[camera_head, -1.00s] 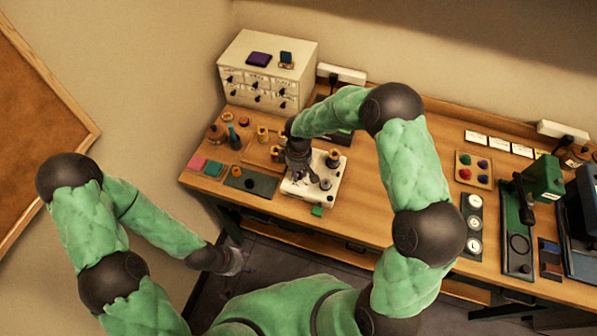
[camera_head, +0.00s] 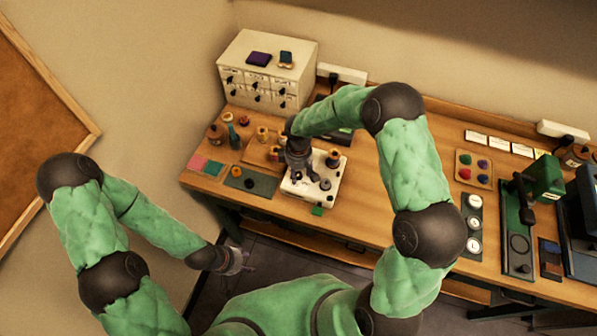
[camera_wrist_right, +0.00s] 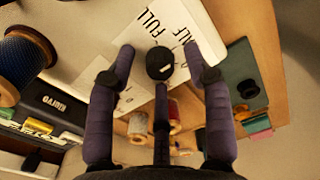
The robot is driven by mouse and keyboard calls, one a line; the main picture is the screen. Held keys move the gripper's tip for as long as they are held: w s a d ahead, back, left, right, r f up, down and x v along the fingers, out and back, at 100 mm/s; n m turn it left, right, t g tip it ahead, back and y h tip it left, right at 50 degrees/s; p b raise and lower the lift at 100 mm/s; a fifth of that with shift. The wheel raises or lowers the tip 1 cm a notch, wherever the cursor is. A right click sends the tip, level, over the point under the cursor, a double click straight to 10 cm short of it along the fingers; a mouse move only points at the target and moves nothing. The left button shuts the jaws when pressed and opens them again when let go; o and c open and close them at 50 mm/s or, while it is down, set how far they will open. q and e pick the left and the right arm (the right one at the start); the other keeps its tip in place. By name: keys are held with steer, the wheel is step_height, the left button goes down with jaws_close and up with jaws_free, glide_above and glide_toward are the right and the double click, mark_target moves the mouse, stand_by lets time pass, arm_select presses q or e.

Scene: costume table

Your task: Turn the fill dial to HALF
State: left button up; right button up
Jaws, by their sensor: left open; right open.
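The fill dial (camera_wrist_right: 160,62) is a dark round knob on a white machine plate, seen in the right wrist view. Lettering reading FULL and part of HALF is printed beside it on the white plate (camera_wrist_right: 135,50). My right gripper (camera_wrist_right: 158,65) is open, with its purple fingers around the dial on both sides; contact cannot be told. In the head view the white machine (camera_head: 327,192) stands on the table, and my right gripper (camera_head: 297,176) is over it, hiding the dial. My left gripper (camera_head: 236,262) is open and empty, off the table's front edge.
A thread spool (camera_wrist_right: 22,60) stands close to the gripper in the wrist view. A white drawer cabinet (camera_head: 262,75) is at the back left. A dark green mat (camera_head: 262,183) lies left of the machine. The table middle right of the machine is clear.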

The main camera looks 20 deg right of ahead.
mark_target(298, 174)
step_height(298, 174, up, 12)
steer(key=shift+f, duration=0.2)
stand_by(0.7)
